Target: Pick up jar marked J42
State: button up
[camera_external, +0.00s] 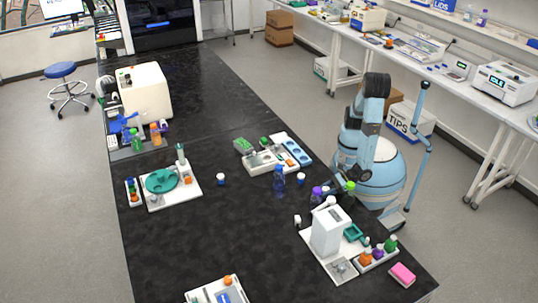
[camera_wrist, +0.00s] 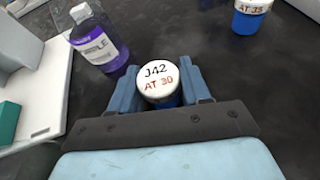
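The jar marked J42 (camera_wrist: 159,80) shows in the wrist view, with a white lid reading "J42" and "AT 30" over a blue body. It is between the two fingers of my gripper (camera_wrist: 160,86). The fingers press close on both sides with no visible gap, so my gripper looks shut on it. The fingers partly hide the body, and I cannot tell whether its base touches the bench. In the external view my gripper is low over the right part of the black bench, by the purple bottle (camera_external: 316,197), largely hidden by my arm.
The purple bottle (camera_wrist: 98,38) stands close left of the jar. Another white-lidded jar (camera_wrist: 251,14) is at upper right. A white instrument (camera_external: 326,234) on a tray, a green-capped bottle (camera_external: 349,195) and a blue bottle (camera_external: 279,180) are nearby.

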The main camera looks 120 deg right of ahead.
jog(key=c, duration=0.5)
jog(key=shift+r, duration=0.1)
